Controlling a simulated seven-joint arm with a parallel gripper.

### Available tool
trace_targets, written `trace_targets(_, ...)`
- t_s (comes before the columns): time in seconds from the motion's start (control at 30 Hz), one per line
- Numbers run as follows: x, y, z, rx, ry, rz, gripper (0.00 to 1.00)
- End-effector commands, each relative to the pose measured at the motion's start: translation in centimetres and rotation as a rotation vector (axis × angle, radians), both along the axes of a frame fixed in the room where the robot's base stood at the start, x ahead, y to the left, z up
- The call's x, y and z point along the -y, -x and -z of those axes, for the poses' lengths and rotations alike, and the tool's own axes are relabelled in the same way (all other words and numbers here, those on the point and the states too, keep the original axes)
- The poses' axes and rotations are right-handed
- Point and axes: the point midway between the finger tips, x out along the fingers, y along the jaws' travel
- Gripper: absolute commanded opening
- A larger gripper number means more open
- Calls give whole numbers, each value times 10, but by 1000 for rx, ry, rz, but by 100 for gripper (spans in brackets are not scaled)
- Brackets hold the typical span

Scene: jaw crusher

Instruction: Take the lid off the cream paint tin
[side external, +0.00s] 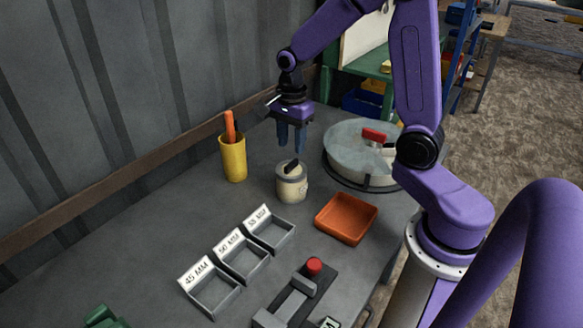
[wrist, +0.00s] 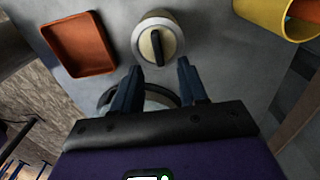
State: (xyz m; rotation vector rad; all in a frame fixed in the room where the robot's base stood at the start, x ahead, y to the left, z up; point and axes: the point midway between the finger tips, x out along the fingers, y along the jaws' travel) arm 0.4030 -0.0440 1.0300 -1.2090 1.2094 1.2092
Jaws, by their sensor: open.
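The cream paint tin (side external: 291,187) stands upright on the grey bench, with its grey lid (side external: 291,170) on top. The lid carries a dark bar handle (side external: 292,166). In the wrist view the lid (wrist: 146,46) and its handle (wrist: 156,48) show from above, just beyond the fingertips. My gripper (side external: 291,149) is open and empty, pointing down above the tin, its fingers apart from the handle. In the wrist view the fingers of my gripper (wrist: 159,65) are spread, one on each side of the handle's line.
A yellow cup (side external: 233,160) with orange-handled contents stands left of the tin. Labelled grey bins (side external: 241,257) and a dark device with a red knob (side external: 314,267) sit in front.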

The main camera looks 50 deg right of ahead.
Motion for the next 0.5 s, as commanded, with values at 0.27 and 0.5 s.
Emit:
trace_targets(0.27, 1, 2, 21, -4, 0, 0, 43)
trace_targets(0.5, 2, 4, 51, -3, 0, 0, 43)
